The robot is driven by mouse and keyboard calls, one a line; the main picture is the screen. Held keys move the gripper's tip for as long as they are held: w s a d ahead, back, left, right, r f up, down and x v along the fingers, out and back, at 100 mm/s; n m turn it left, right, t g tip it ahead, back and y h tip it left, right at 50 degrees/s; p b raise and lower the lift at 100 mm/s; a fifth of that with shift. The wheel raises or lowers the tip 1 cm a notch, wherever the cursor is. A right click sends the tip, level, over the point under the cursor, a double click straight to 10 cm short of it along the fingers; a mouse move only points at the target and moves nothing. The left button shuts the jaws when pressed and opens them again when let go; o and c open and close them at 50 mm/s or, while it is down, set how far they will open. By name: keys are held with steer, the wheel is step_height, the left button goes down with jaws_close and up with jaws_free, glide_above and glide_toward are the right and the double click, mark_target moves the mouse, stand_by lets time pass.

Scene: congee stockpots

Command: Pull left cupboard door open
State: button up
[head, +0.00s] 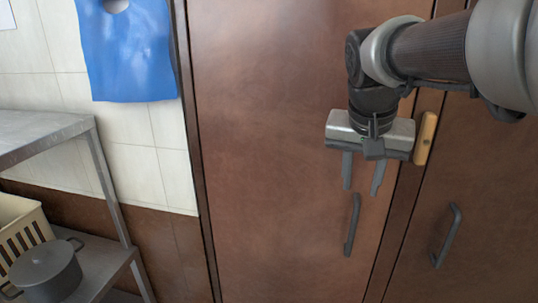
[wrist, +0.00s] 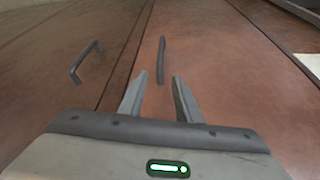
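The left cupboard door (head: 270,150) is a tall brown panel and looks shut in the head view. Its dark bar handle (head: 352,225) stands upright near the door's right edge. My gripper (head: 362,190) is above that handle in the head view, with its two fingers apart and nothing between them. In the wrist view the left door's handle (wrist: 162,60) lies beyond the open fingertips (wrist: 157,80), roughly in line with the gap. The fingers look apart from the handle; the exact distance is hard to tell.
The right door (head: 490,200) has its own dark handle (head: 447,236), also at left in the wrist view (wrist: 85,62). A metal shelf (head: 40,135) with a grey pot (head: 47,272) and a cream crate (head: 20,232) stands at left. A blue apron (head: 125,50) hangs on the tiled wall.

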mark_target(356, 211)
steer(key=b+x, duration=0.1)
steer(key=x, duration=1.2)
steer(key=shift+w+d+f, duration=0.1)
steer(key=shift+w+f, duration=0.1)
steer(key=shift+c, duration=0.4)
jaws_close()
